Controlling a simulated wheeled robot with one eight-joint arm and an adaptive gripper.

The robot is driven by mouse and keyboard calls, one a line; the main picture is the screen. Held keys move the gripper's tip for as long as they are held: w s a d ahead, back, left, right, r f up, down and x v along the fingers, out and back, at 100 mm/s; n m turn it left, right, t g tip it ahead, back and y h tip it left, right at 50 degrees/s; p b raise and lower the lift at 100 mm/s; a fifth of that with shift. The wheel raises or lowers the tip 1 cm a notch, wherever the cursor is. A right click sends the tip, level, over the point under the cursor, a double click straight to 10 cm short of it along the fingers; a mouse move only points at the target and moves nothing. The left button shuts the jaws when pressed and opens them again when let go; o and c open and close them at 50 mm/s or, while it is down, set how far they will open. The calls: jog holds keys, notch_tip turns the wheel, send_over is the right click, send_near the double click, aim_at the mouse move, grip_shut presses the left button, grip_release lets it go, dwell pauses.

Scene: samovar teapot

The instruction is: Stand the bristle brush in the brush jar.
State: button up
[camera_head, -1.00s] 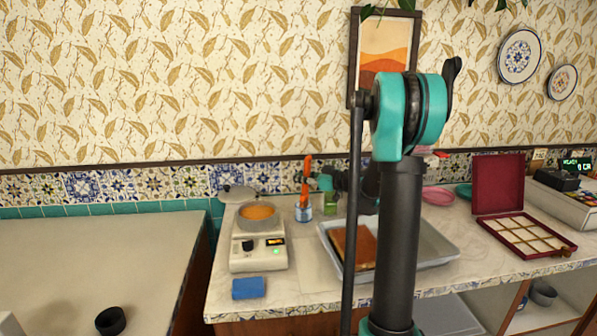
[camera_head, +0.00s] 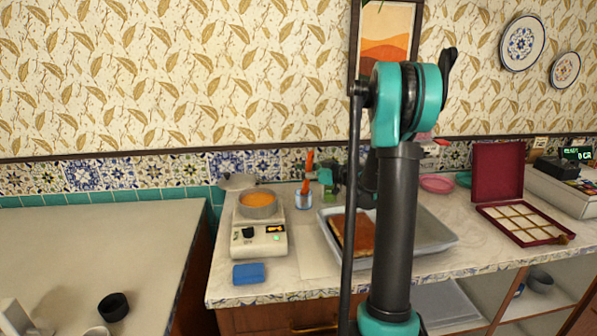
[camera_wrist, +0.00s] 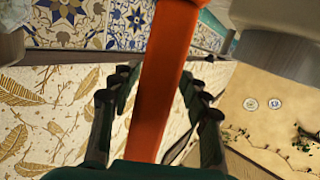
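The orange-handled brush (camera_head: 309,162) stands nearly upright, leaning slightly, with its lower end in the small bluish glass jar (camera_head: 304,200) at the back of the counter. The bristles cannot be made out. My gripper (camera_head: 327,175) is just right of the handle, above the jar's height. In the wrist view the orange handle (camera_wrist: 165,75) runs between the two fingers of my gripper (camera_wrist: 160,80), with visible gaps on both sides, so the fingers look open and not clamped on it. The jar cannot be clearly told in the wrist view.
A scale (camera_head: 258,238) with a round pan of orange stuff stands left of the jar. A blue block (camera_head: 249,274) lies in front. A grey tray (camera_head: 436,238) holding a brown slab is at the right. A green item (camera_head: 330,192) stands close beside the jar.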

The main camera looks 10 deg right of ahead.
jog(key=v, duration=1.2)
dwell(0.5)
